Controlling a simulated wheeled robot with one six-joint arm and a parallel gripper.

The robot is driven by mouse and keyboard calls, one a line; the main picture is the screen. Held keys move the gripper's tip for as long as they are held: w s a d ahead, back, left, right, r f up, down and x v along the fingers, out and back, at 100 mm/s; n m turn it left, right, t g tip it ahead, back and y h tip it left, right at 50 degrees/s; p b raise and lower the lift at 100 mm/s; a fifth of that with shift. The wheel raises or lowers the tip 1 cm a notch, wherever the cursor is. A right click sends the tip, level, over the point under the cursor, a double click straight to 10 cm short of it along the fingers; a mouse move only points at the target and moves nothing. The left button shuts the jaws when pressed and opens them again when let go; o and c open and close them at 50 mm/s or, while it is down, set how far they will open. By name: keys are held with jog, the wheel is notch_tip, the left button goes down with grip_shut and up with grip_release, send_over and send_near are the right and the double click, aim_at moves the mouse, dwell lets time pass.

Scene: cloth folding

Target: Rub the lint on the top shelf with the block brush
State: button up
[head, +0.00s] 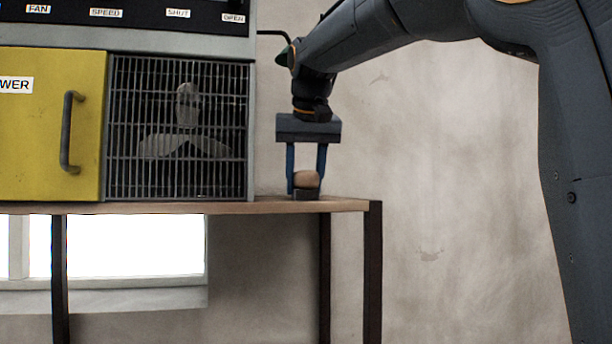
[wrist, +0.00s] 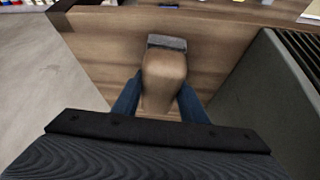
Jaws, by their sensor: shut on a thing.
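My gripper (head: 306,180) points down and is shut on the block brush (head: 307,179), a rounded tan wooden block with a dark grey lower part. The brush is at the right end of the wooden top shelf (head: 345,204), touching it or very close above; I cannot tell which. In the wrist view the brush (wrist: 165,75) sits between the two blue fingers of my gripper (wrist: 158,100), with its grey end toward the top of the picture. I cannot make out any lint on the shelf in either view.
A machine with a yellow door (head: 40,125) and a metal grille (head: 178,130) stands on the shelf just left of my gripper. Its grey side (wrist: 265,85) is close on the right in the wrist view. The shelf's end edge is near. Bare wall (head: 455,200) lies to the right.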

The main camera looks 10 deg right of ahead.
jog(key=shift+w+p, duration=0.6)
jog(key=shift+w, duration=1)
jog(key=shift+w+r, duration=0.15)
jog(key=shift+w, duration=1.8)
notch_tip(320, 180, up, 6)
jog(key=shift+r, duration=1.55)
